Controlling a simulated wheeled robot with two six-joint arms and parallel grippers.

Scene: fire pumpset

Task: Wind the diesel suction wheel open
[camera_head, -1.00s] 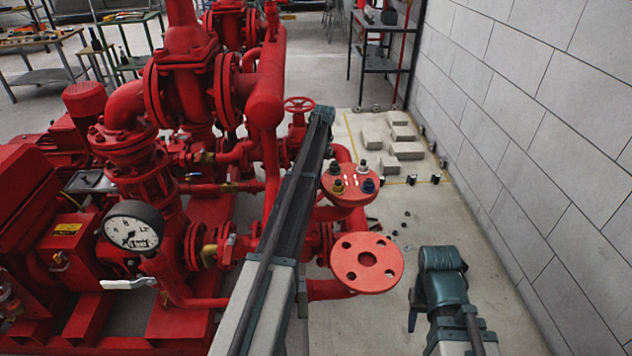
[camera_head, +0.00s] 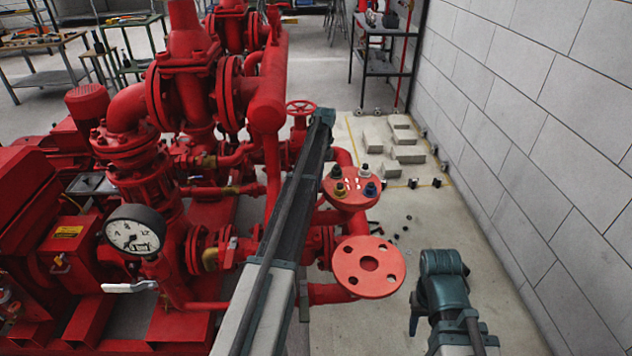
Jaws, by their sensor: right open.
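A red spoked handwheel (camera_head: 301,107) sits upright on its stem behind the pump's pipework, near the top middle. I cannot tell from its look whether it is the diesel suction wheel. My left arm (camera_head: 290,215) reaches up past the front of the pipes, its far end beside and a little below the wheel. My left gripper does not show. My right arm (camera_head: 442,280) is low at the bottom right, over bare floor and well away from the wheel. Only a small dark part of my right gripper (camera_head: 414,322) shows there, open, with nothing seen in it.
A round red flange (camera_head: 369,267) and a smaller one (camera_head: 350,188) carrying bolts stand right of my left arm. A pressure gauge (camera_head: 134,231) is at left. Grey blocks (camera_head: 400,145) and loose small parts lie on the floor. A block wall (camera_head: 540,130) bounds the right.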

